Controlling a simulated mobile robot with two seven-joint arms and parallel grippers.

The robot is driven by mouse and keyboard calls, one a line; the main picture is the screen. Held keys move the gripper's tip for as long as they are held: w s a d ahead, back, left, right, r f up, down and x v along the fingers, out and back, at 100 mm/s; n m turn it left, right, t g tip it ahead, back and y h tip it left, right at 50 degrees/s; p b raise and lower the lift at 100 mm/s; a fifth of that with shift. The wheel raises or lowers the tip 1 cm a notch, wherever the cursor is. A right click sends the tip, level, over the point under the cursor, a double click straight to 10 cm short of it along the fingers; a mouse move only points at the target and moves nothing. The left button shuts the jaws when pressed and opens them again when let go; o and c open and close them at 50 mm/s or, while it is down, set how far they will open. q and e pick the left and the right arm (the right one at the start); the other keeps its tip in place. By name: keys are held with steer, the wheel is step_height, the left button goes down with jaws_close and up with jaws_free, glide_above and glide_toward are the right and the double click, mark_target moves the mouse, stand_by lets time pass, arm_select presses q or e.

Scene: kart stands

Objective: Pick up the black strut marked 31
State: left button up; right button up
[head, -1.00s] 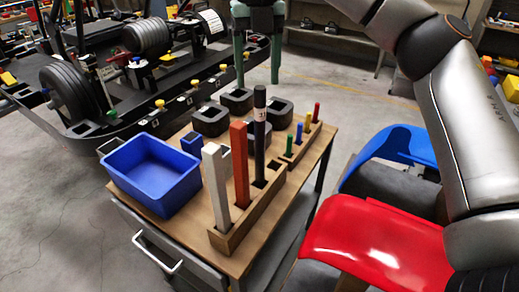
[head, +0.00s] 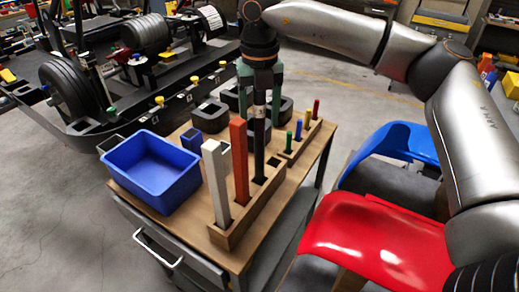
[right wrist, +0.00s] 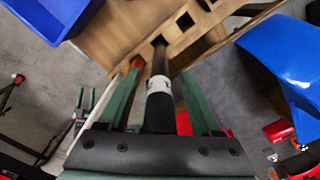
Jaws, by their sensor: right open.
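The black strut (head: 259,146) stands upright in a slot of the wooden rack (head: 236,233) on the table, with a white label near its upper part. The label's marking is too small to read now. My right gripper (head: 261,98) is over the strut's top, pointing down, with its green fingers open. In the right wrist view the strut (right wrist: 160,110) lies between the two fingers (right wrist: 160,80), with gaps at its sides. My left gripper is not in view.
A red strut (head: 239,160) and a grey-white strut (head: 217,183) stand in the same rack. A blue bin (head: 152,172) is at the left. Small coloured pegs stand in another holder at the right. Red (head: 375,240) and blue panels are beside the table.

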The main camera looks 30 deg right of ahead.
steer(key=shift+c, duration=0.4)
jaws_close()
steer(key=shift+r, duration=0.1)
stand_by(0.8)
